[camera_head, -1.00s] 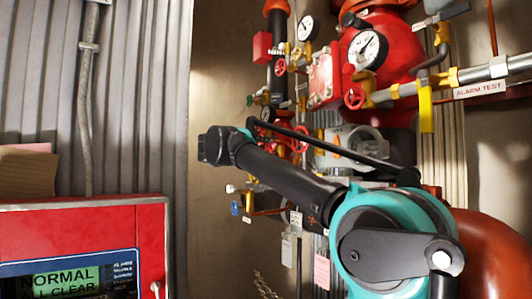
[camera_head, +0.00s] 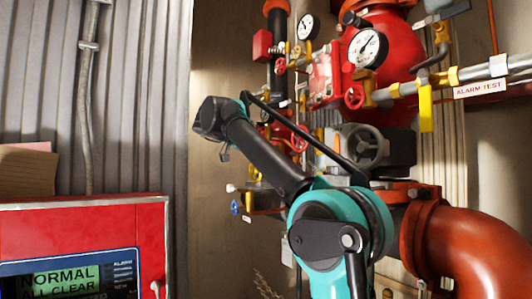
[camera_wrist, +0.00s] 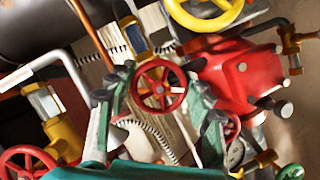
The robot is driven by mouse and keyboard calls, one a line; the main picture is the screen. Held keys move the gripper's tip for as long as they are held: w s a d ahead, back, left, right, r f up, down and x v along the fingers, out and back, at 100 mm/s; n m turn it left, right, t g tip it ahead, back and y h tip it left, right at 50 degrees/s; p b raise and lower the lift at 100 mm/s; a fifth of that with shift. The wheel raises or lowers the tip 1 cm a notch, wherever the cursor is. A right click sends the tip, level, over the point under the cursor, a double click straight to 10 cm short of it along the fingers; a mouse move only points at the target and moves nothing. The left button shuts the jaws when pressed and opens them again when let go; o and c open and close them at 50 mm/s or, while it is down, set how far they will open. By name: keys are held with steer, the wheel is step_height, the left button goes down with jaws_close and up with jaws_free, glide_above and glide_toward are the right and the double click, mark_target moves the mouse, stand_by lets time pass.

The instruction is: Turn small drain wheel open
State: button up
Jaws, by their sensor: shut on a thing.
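A small red spoked handwheel (camera_wrist: 159,88) is in the middle of the wrist view. My gripper (camera_wrist: 158,80) has its green-and-grey fingers on either side of this wheel and is shut on it. The wheel faces the wrist camera, and its hub and spokes show clearly. In the head view my arm crosses in front of the pipework, and I cannot make out my gripper's fingers there. I cannot tell which wheel of the head view is the one held.
A thick red pipe (camera_head: 480,255) stands at right, a red alarm panel (camera_head: 120,222) at left. A yellow wheel (camera_wrist: 205,8) is above the held wheel.

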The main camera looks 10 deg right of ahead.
steer(key=n+g, duration=0.2)
steer(key=n, duration=0.1)
steer(key=shift+s, duration=0.1)
steer(key=shift+f+h, duration=0.1)
steer(key=shift+h, duration=0.2)
stand_by(0.3)
steer(key=o, duration=1.2)
